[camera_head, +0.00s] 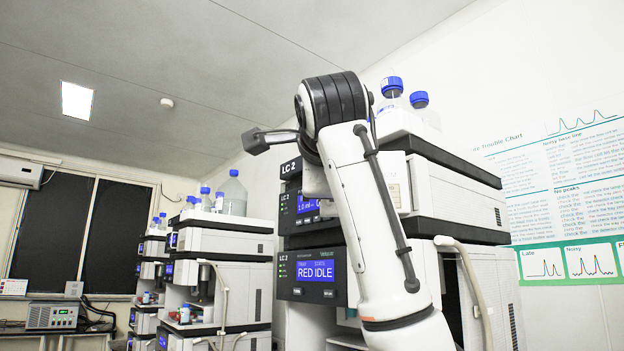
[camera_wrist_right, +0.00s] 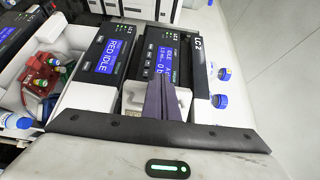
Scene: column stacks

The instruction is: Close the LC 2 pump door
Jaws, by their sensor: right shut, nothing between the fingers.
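The LC 2 stack stands right of centre in the head view, with its name on the top label (camera_head: 291,169). Its pump module (camera_head: 305,204) has a blue display reading 1.0 ml; this display also shows in the right wrist view (camera_wrist_right: 164,62). My right arm crosses in front of the stack and hides much of its front. In the right wrist view my right gripper (camera_wrist_right: 162,97) is shut and empty, its dark fingers close in front of the pump module; contact cannot be told. I cannot make out the pump door clearly or how far it stands open. My left gripper is out of view.
Below the pump is a unit reading RED IDLE (camera_head: 315,271). Blue-capped bottles (camera_head: 391,88) stand on top of the stack. Another instrument stack (camera_head: 235,270) is to the left, with open space between. A hose (camera_head: 470,280) hangs at the right side.

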